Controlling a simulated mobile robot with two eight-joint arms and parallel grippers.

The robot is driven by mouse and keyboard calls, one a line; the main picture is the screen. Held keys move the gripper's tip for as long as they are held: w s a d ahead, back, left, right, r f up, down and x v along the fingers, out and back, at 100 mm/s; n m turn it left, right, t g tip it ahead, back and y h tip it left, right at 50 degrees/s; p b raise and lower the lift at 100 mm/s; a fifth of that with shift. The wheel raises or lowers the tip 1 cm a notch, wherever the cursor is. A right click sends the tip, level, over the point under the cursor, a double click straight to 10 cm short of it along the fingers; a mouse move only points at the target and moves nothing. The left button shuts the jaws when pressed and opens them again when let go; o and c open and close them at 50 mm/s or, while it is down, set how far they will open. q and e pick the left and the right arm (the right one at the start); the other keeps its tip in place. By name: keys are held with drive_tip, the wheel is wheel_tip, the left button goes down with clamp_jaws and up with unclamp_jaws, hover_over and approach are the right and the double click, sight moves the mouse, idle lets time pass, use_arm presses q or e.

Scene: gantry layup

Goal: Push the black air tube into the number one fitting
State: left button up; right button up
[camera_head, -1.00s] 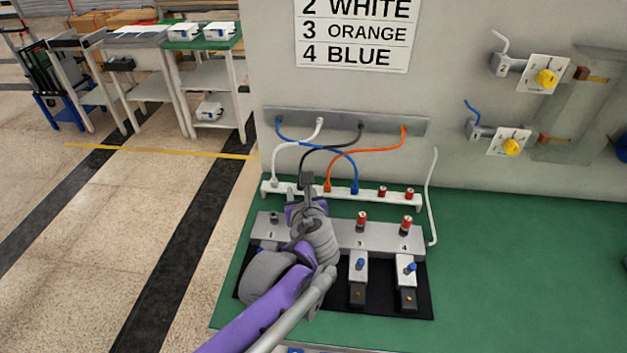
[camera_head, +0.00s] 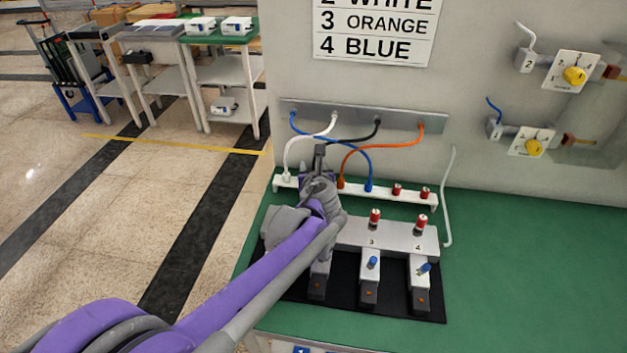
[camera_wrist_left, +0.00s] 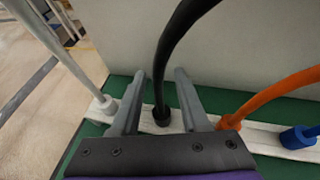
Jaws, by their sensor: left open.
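The black air tube (camera_head: 352,138) runs from the wall strip down to the white rail behind my left gripper. In the left wrist view its lower end (camera_wrist_left: 162,112) stands in the rail in a black collar. My left gripper (camera_head: 319,160) is open at the rail. In the left wrist view its two fingers (camera_wrist_left: 160,100) stand on either side of the black tube, with gaps visible. The grey fitting block (camera_head: 390,235) shows fittings 3 (camera_head: 375,217) and 4 (camera_head: 421,222). My left arm hides the block's left end, where the number one fitting may be. My right gripper is not in view.
White, orange (camera_head: 385,147) and blue (camera_head: 345,150) tubes stand in the same white rail (camera_head: 415,199), close to the gripper. Blue-topped valves (camera_head: 372,264) stand in front of the block on a black mat. The green bench top (camera_head: 540,270) is clear at right.

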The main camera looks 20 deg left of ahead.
use_arm(q)
drive_tip(key=shift+c, duration=0.3)
clamp_jaws()
